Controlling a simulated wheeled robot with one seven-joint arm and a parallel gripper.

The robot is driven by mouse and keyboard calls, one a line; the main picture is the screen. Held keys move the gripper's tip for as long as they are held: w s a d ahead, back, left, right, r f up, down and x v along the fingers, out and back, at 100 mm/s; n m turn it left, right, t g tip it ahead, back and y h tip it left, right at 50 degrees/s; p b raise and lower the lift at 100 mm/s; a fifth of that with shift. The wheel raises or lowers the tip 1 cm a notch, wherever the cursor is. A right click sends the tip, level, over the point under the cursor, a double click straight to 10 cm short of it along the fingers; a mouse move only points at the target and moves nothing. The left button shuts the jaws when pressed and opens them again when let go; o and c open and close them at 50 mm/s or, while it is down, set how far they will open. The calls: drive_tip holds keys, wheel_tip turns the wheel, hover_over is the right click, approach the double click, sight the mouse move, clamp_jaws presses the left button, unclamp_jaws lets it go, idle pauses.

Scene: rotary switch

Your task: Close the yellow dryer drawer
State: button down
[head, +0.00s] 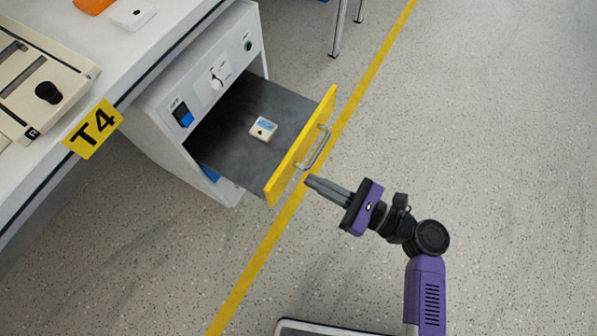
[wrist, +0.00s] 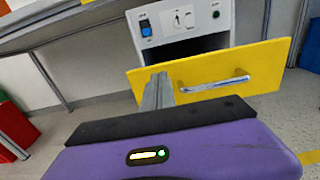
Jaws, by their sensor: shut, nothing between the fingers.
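The dryer drawer with its yellow front (head: 300,148) is pulled out from the white dryer cabinet (head: 236,38). A metal bar handle (head: 316,148) is on the outer face of the yellow front. A small white item with a blue top (head: 263,128) lies on the drawer's dark floor. My gripper (head: 309,181) is shut and empty, its fingertips just outside the yellow front, close to the handle's near end. In the wrist view the fingers (wrist: 158,79) overlap the yellow front (wrist: 235,70), left of the handle (wrist: 214,84). I cannot tell whether they touch it.
The cabinet face carries a blue switch (head: 182,113), a rotary knob (head: 216,80) and a dark button (head: 248,44). A white bench with a yellow T4 label (head: 93,128) stands at the left. The speckled floor (head: 480,130) to the right is clear.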

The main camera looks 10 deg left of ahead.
sight(285, 167)
drive_tip(key=b+x, duration=0.1)
drive_tip(key=x, duration=0.3)
drive_tip(key=shift+w+a, duration=0.15)
drive_tip(key=shift+a, duration=0.3)
drive_tip(key=shift+w+a+r, duration=0.1)
drive_tip(key=shift+w+a, duration=0.1)
drive_tip(key=shift+a, duration=0.35)
drive_tip(key=b+x, duration=0.1)
drive_tip(key=x, duration=1.9)
drive_tip(key=shift+w+a+f, duration=0.1)
drive_tip(key=shift+a+f, duration=0.15)
drive_tip(key=shift+w+a+r+b, duration=0.2)
drive_tip(key=shift+a+b, duration=0.1)
drive_tip(key=shift+a, duration=0.2)
drive_tip(key=shift+s+a, duration=0.1)
